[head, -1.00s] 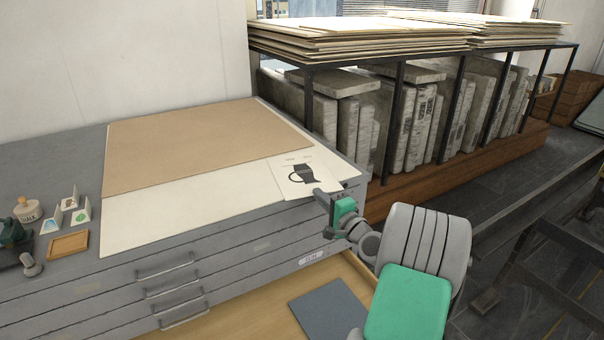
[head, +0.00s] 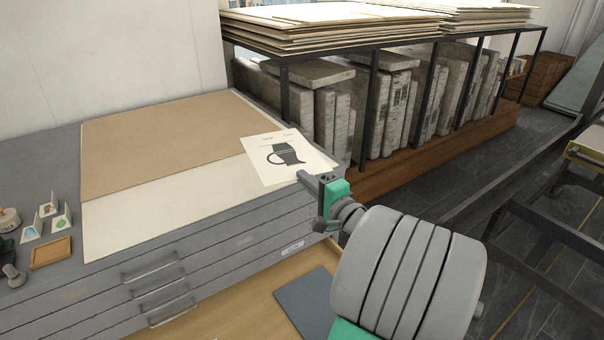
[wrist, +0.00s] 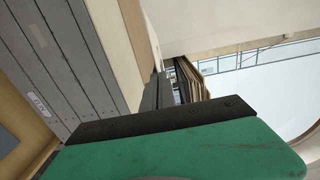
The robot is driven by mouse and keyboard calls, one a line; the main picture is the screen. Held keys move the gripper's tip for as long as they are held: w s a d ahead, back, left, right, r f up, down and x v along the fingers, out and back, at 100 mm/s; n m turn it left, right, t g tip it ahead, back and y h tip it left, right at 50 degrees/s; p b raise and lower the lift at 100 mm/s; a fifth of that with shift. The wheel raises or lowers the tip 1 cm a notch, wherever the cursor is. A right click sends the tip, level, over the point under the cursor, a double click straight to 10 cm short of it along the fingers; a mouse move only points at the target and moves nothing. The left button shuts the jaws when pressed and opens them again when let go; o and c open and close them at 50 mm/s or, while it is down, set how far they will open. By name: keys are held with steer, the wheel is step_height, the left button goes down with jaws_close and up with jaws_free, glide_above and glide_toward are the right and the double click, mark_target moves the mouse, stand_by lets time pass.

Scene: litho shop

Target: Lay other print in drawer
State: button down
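The print cannot be made out in the wrist view, where a green and black gripper part (wrist: 165,122) fills the lower area. Below, an open drawer (head: 215,318) shows a pale wooden bottom with a blue-grey sheet (head: 303,300) in it. My arm hides the drawer's right part.
A brown board (head: 165,140) and a cream sheet (head: 150,215) lie on the cabinet top. Small cards (head: 48,209), a wooden tray (head: 50,252) and a stamp (head: 13,275) stand at the left. A rack of stone slabs (head: 400,110) stands behind, close to the print.

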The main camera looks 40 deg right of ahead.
steer(key=s+d+f+m+h, duration=0.2)
steer(key=s+h, duration=0.1)
steer(key=w+a+r+n+y, duration=0.2)
steer(key=a+y, duration=0.1)
steer(key=a, duration=0.6)
steer(key=w+a+r+n+y+p, duration=0.1)
steer(key=w+a+n+y, duration=0.15)
steer(key=a, duration=0.65)
steer(key=w+a+r+n+y, duration=0.1)
steer(key=a+r+y, duration=0.15)
steer(key=a, duration=0.65)
steer(key=w+p, duration=0.1)
steer(key=p, duration=0.4)
steer(key=w+r+p, duration=0.1)
steer(key=p, duration=0.4)
steer(key=w+r+p, duration=0.1)
steer(key=p, duration=0.5)
steer(key=shift+d+r+g+y, duration=0.25)
steer(key=shift+d+g+y, duration=0.05)
steer(key=shift+d+g, duration=0.1)
